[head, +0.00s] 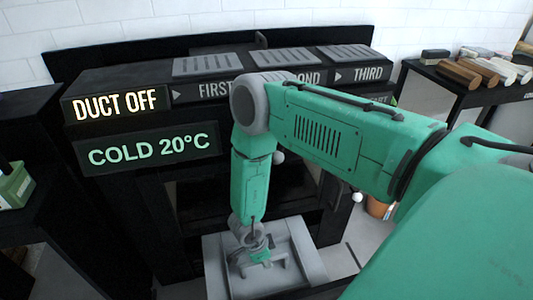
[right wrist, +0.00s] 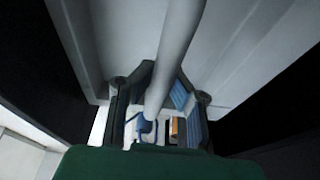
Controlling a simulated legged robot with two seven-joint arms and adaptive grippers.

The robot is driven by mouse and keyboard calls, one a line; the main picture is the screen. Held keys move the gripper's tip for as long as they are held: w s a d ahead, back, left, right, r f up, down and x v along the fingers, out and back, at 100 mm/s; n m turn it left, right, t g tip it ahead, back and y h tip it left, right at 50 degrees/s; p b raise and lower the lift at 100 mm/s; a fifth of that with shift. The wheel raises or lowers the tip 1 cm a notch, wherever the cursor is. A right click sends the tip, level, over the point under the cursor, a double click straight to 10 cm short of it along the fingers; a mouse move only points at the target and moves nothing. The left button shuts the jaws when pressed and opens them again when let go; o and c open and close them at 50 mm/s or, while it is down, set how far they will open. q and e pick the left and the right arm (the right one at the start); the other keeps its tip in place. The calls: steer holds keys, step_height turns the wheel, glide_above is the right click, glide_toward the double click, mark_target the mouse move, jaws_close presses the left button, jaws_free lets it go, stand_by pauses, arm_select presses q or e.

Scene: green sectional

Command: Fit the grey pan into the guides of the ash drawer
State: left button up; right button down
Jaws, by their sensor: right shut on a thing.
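The grey pan (head: 216,268) is a shallow light-grey tray low in front of the black stove, at the bottom middle of the head view. My right gripper (head: 262,258) reaches down into it and is shut on its grey bar-like handle. In the right wrist view the fingers (right wrist: 158,105) close around this bar, and the pan's pale floor and walls (right wrist: 240,45) fill the background. The ash drawer's guides cannot be made out; my arm and the pan cover that part. I cannot tell whether the pan touches them. My left gripper is not in view.
The black stove (head: 130,185) carries lit signs reading "DUCT OFF" and "COLD 20°C". A dark bench (head: 440,85) with several logs stands at the right. A green box (head: 15,187) sits at the left. An orange pot (head: 378,208) is on the floor.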

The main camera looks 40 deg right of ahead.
steer(key=shift+f, duration=0.35)
steer(key=c, duration=1.5)
jaws_free()
steer(key=shift+r, duration=0.1)
steer(key=v, duration=1.1)
steer(key=shift+w+a, duration=0.1)
steer(key=shift+r, duration=0.35)
